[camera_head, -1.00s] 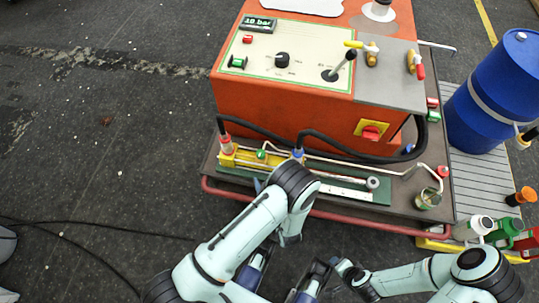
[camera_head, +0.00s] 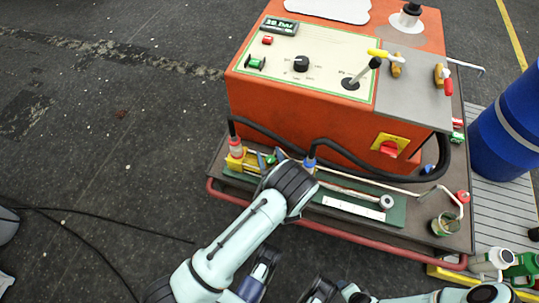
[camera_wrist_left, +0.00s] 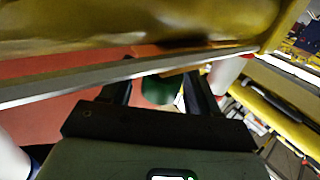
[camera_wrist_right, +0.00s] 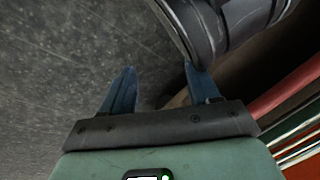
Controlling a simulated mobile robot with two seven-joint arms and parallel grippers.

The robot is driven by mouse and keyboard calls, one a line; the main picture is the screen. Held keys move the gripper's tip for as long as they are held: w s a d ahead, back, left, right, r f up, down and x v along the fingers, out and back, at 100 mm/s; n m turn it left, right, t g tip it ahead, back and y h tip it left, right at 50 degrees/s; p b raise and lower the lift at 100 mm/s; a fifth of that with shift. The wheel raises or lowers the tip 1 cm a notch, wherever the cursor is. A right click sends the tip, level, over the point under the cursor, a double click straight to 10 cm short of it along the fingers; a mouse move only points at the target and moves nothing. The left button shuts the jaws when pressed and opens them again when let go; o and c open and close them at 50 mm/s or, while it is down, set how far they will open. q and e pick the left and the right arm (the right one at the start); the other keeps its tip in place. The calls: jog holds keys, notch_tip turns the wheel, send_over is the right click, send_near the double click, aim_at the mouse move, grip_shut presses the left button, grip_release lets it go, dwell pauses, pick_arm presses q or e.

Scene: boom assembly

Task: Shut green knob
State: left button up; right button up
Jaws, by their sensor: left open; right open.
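The green knob (camera_wrist_left: 160,89) shows in the left wrist view as a dark green rounded shape, partly cut off by a metal edge in front of it. It sits at the yellow valve block (camera_head: 237,162) on the cart's front ledge. My left gripper (camera_head: 271,158) is open, its fingers on either side of the knob; contact cannot be told. In the head view, fingers and wrist mostly cover the knob. My right gripper (camera_wrist_right: 160,69) is open and empty in its wrist view, above dark floor and close to a dark rounded arm part.
The orange machine (camera_head: 310,108) stands behind the ledge, with a display, switches and a lever. Black hoses (camera_head: 345,153) run along its front. A red rail (camera_head: 345,238) edges the cart. A blue barrel (camera_head: 510,125) and bottles stand at right. Floor at left is mostly clear.

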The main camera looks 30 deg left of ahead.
pick_arm(q)
jog(key=shift+w+a, duration=0.25)
pick_arm(e)
jog(key=shift+s+f, duration=0.15)
jog(key=shift+s, duration=0.05)
